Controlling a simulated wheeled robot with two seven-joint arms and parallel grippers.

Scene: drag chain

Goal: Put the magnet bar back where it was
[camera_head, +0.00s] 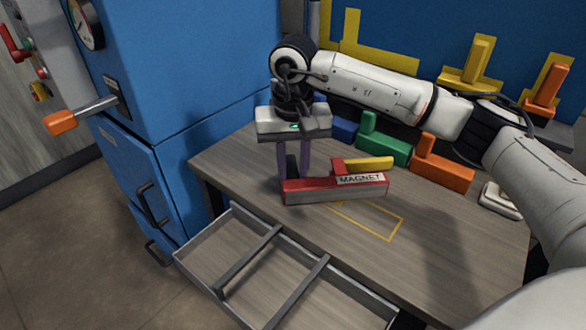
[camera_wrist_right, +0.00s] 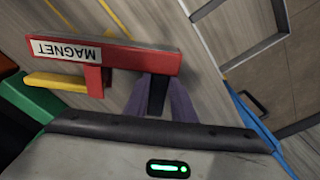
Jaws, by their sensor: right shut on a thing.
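The magnet bar (camera_head: 322,190) is a red and grey bar with a white MAGNET label and a short red upright. My right gripper (camera_head: 294,170) points down at the bar's left end, its purple fingers shut on the bar around a dark part there. In the right wrist view the magnet bar (camera_wrist_right: 140,60) lies across the fingertips of my right gripper (camera_wrist_right: 158,85). I cannot tell whether the bar touches the table. My left gripper is out of view.
Yellow (camera_head: 370,163), green (camera_head: 385,150), orange (camera_head: 442,173) and blue (camera_head: 345,129) blocks stand behind the bar. An open divided drawer (camera_head: 203,243) juts out in front of the table (camera_head: 450,235). A blue cabinet (camera_head: 195,70) stands left. The table's front right is clear.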

